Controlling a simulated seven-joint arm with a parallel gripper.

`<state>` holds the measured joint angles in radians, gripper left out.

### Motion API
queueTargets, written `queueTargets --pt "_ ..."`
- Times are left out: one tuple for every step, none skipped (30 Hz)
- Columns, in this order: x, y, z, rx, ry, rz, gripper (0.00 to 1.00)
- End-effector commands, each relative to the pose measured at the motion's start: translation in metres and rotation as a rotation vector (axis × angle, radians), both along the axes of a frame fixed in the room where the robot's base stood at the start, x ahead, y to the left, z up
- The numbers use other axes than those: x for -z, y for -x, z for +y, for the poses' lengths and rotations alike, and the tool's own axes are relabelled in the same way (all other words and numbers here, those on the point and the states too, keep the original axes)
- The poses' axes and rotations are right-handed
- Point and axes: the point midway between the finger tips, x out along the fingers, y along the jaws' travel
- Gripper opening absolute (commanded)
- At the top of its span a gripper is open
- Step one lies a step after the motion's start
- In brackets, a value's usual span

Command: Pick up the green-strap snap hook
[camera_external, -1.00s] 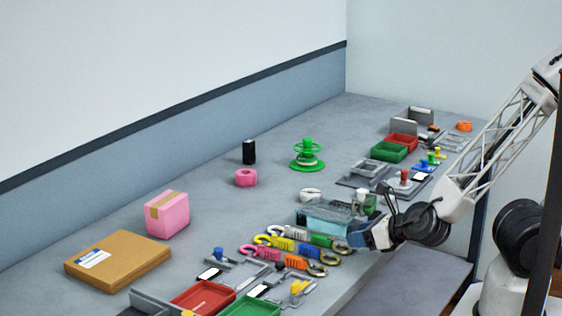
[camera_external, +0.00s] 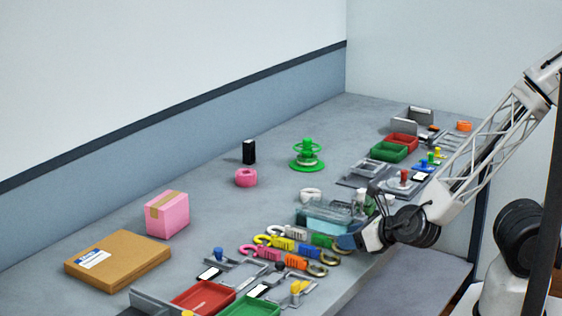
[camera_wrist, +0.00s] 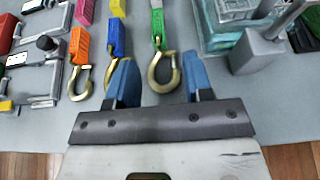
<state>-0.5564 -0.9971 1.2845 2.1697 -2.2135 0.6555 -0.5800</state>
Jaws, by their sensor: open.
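The snap hook on the green strap lies on the table at the right end of a row of strap hooks. In the wrist view its green strap (camera_wrist: 158,27) runs away from me, and its brass hook (camera_wrist: 164,72) points toward me. My gripper (camera_wrist: 160,78) is open, with its blue fingers on the left and right of the brass hook in the picture. I cannot tell how high the fingertips are above the table. In the external view the green strap (camera_external: 323,240) shows just left of my gripper (camera_external: 347,242), which partly hides its hook.
Hooks on blue (camera_wrist: 118,38), orange (camera_wrist: 79,45) and other straps lie close on the left. A clear teal-tinted box (camera_external: 322,216) stands just behind. The table's front edge is near my gripper. Red (camera_external: 203,297) and green trays (camera_external: 250,307) stand farther left.

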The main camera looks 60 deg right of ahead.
Motion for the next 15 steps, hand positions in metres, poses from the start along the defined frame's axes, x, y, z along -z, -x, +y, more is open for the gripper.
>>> queueTargets --pt "0.000 0.000 0.000 0.000 0.000 0.000 0.47" --pt "0.000 0.000 0.000 0.000 0.000 0.000 0.47" --pt "0.000 0.000 0.000 0.000 0.000 0.000 0.47" --pt "0.000 0.000 0.000 0.000 0.000 0.000 0.47" --pt "0.000 0.000 0.000 0.000 0.000 0.000 0.47" --pt "0.000 0.000 0.000 0.000 0.000 0.000 0.47" --pt "0.000 0.000 0.000 0.000 0.000 0.000 0.47" --pt "0.000 -0.001 0.000 0.000 0.000 0.000 0.47" --pt "0.001 -0.002 0.000 0.000 0.000 0.000 0.47" --pt "0.001 -0.003 0.000 0.000 0.000 0.000 0.47" --pt "0.001 -0.004 0.000 0.000 0.000 0.000 0.47" --pt "0.002 -0.006 0.000 0.000 0.000 -0.001 0.47" --pt "0.003 -0.009 0.000 0.000 0.001 -0.001 0.47" --pt "0.004 -0.011 0.000 0.001 0.000 -0.001 0.47" --pt "0.005 -0.014 0.000 0.001 0.000 -0.001 0.47"
